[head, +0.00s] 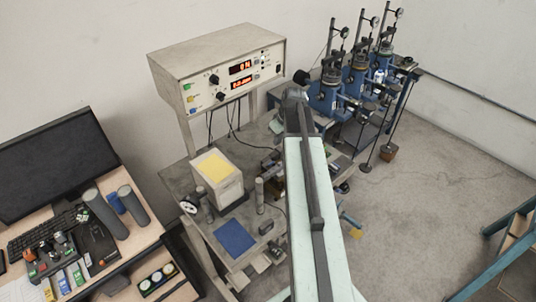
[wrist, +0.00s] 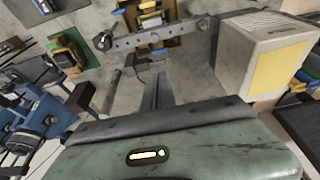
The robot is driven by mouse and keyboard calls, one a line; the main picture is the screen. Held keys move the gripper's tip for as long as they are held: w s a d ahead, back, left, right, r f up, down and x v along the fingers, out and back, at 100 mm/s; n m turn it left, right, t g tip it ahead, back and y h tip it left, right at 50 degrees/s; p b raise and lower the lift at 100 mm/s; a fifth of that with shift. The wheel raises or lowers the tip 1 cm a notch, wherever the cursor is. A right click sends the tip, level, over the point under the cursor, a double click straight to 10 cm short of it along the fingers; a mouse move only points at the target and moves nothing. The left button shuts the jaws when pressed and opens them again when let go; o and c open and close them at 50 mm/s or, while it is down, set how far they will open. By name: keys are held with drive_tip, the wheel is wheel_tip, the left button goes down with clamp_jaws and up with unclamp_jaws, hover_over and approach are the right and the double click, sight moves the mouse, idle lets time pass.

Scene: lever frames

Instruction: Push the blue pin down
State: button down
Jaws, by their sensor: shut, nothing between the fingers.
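My gripper (wrist: 156,80) shows in the wrist view as two dark fingers close together, shut and empty. Beyond the fingertips, a grey lever bar with holes (wrist: 180,33) crosses a yellow-brown bracket (wrist: 158,22). A small blue piece (wrist: 158,51) shows just below the bar and another blue piece (wrist: 118,12) at the bracket's left end. I cannot tell which of them is the blue pin. The fingers appear apart from both. In the head view my arm covers part of the bench, and the fingertips and pin cannot be made out.
A white box with a yellow top (head: 217,172) stands on the bench; it is at right in the wrist view (wrist: 258,62). A console with red displays (head: 222,68) stands behind. Blue lever frames (head: 358,80) stand at back right. A blue mat (head: 235,237) lies in front.

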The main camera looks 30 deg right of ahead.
sight(271, 163)
drive_tip(key=b+x, duration=0.8)
drive_tip(key=x, duration=0.1)
drive_tip(key=b+x, duration=0.4)
drive_tip(key=b, duration=0.1)
drive_tip(key=shift+s+f, duration=0.3)
drive_tip(key=shift+s, duration=0.05)
drive_tip(key=shift+f+b, duration=0.25)
drive_tip(key=shift+b, duration=0.05)
